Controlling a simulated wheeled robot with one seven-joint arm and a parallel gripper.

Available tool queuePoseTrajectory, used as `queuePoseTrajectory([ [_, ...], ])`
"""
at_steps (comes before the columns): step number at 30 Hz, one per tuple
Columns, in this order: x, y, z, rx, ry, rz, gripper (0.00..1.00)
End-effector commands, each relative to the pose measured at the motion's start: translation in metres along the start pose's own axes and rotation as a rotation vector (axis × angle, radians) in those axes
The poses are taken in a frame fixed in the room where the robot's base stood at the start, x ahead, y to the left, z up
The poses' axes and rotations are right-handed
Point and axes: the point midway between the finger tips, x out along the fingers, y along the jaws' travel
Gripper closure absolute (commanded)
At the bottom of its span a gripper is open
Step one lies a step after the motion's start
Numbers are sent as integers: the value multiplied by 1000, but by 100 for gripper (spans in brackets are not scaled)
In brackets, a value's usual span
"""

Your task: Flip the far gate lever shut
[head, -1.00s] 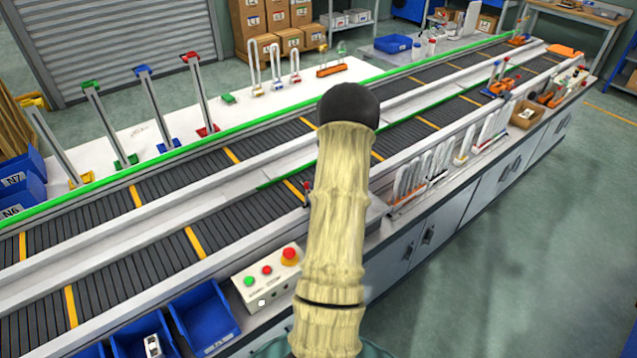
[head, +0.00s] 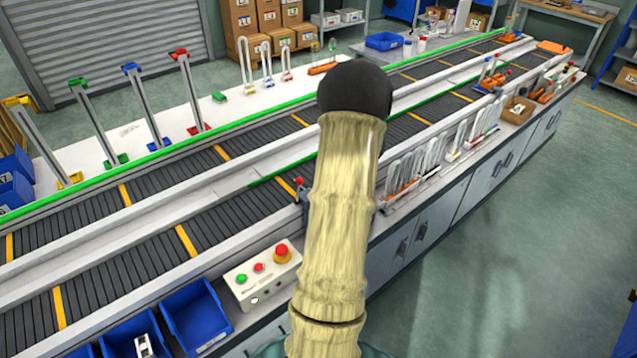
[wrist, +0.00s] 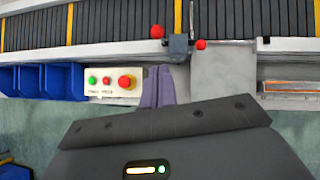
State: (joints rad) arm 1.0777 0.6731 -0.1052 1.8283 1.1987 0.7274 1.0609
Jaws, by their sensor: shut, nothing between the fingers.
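Two red lever knobs show in the wrist view: a left knob (wrist: 157,32) at the conveyor's near edge and a right knob (wrist: 201,45), beside a dark grey bracket (wrist: 178,46). In the head view one red knob (head: 299,181) shows just left of my arm; the rest of that mechanism is hidden. My gripper (wrist: 158,72) is shut and empty, its fingers below the bracket in the wrist picture and apart from both knobs. In the head view my arm hides it.
A control box (head: 262,273) with green and red buttons stands on the near ledge. Blue bins (head: 197,318) are left of it. Racks of white pieces (head: 412,172) line the ledge right of my arm. The conveyor's dark rollers (wrist: 110,22) look clear near the knobs.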

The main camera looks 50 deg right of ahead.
Motion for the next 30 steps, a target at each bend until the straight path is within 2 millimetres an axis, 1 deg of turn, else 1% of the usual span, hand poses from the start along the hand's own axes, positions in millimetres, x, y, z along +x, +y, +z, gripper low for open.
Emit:
queuePoseTrajectory([
  [1,-10,-2,-1,2,-1,-6,100],
  [3,-22,-2,0,2,0,-6,100],
  [6,-34,-3,0,4,1,-7,100],
  [9,-40,-3,0,7,1,-5,100],
  [26,-39,-1,2,3,1,-2,100],
  [29,-38,3,4,-12,5,4,100],
  [30,-36,8,6,-34,11,11,100],
])
